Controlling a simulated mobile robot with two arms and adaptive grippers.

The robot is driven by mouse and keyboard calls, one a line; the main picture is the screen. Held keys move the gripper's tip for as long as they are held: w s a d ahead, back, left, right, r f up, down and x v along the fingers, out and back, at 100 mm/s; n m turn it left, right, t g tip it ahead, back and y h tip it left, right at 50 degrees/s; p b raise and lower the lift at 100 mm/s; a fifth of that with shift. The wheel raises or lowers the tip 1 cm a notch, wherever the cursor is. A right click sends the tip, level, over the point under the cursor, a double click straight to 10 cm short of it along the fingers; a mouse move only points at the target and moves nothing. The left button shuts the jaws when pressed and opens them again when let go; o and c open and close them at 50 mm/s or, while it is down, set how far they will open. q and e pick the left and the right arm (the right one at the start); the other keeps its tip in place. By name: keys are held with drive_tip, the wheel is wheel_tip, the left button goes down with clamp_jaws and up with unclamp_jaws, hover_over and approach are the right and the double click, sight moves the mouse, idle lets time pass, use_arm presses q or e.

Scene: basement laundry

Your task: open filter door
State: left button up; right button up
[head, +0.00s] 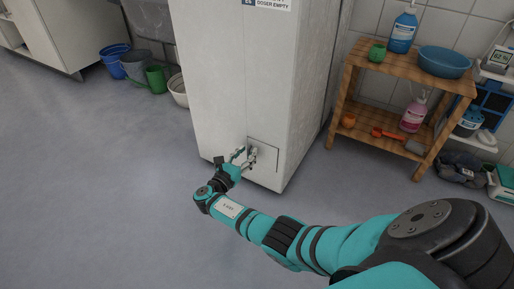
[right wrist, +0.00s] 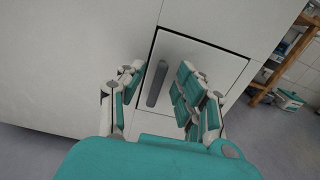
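The filter door (head: 265,158) is a small square panel low on the front of a tall white appliance (head: 235,75). It lies flush in its frame and looks shut. In the right wrist view the door (right wrist: 218,61) has a dark grey upright bar handle (right wrist: 157,83) near its left edge. My right gripper (head: 245,155) is in front of the door. In the right wrist view its fingers (right wrist: 156,92) are spread, one on each side of the handle, with gaps between; I see no contact. My left gripper is not in view.
A wooden shelf (head: 398,70) with bottles, a blue basin (head: 444,61) and small pots stands to the right. Several buckets (head: 156,79) stand on the floor left of the appliance. The grey floor (head: 90,190) at the left and front is clear.

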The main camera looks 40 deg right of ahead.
drive_tip(key=shift+w+d, duration=0.1)
drive_tip(key=shift+d, duration=0.15)
clamp_jaws()
idle(0.4)
